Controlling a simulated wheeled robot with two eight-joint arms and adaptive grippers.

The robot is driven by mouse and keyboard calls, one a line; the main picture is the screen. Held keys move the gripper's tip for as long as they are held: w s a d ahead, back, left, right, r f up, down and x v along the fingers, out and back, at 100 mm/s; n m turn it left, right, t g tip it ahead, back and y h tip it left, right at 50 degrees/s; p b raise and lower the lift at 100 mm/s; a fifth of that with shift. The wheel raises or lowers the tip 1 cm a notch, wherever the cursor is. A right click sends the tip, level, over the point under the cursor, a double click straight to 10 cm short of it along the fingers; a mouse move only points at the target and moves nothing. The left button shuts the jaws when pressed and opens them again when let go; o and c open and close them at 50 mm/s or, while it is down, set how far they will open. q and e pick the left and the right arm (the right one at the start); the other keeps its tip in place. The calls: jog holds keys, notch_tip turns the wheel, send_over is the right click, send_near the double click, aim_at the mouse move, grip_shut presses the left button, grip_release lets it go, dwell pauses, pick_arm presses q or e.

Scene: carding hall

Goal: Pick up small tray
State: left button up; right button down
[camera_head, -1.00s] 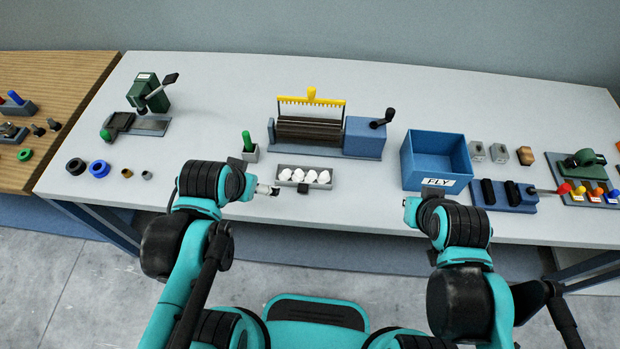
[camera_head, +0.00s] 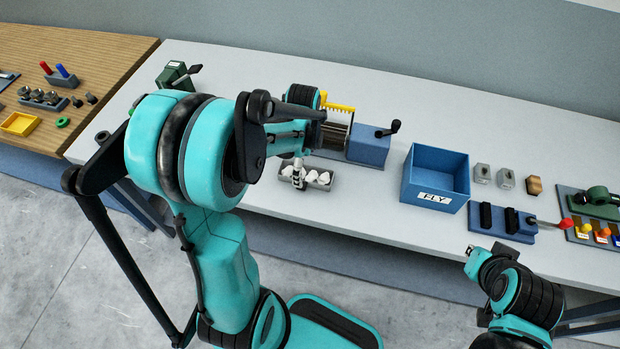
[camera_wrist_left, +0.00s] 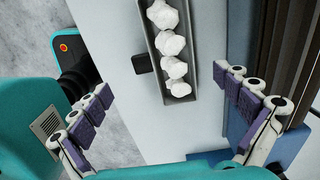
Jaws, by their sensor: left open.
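The small grey tray (camera_head: 320,187) holds several white lumps and lies on the pale bench, in front of the yellow-toothed roller device. In the left wrist view the tray (camera_wrist_left: 189,45) runs lengthwise from the top edge toward the middle, with a dark tab on its left side. My left gripper (camera_head: 299,173) is at the tray. Its purple-padded fingers (camera_wrist_left: 168,105) are spread open, one set on each side of the tray's line, with nothing between them at the near end. My right gripper (camera_head: 471,254) is by the bench's front edge; its fingers are not clear.
A blue bin (camera_head: 436,178) marked FLY stands right of the tray. The roller device (camera_head: 372,146) is close behind it, partly hidden by my left arm. A blue block with black bars (camera_head: 503,222) is at the right. A wooden table (camera_head: 95,65) adjoins at left.

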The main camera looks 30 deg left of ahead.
aim_at(305, 175)
pick_arm(q)
jog(key=f, duration=0.2)
jog(key=f+b, duration=0.2)
jog(key=f, duration=0.1)
jog(key=shift+w+a+f, duration=0.15)
jog(key=shift+w+f, duration=0.1)
jog(key=shift+f, duration=0.1)
jog(key=shift+r, duration=0.1)
jog(key=shift+c, duration=0.3)
jog(key=c, duration=1.2)
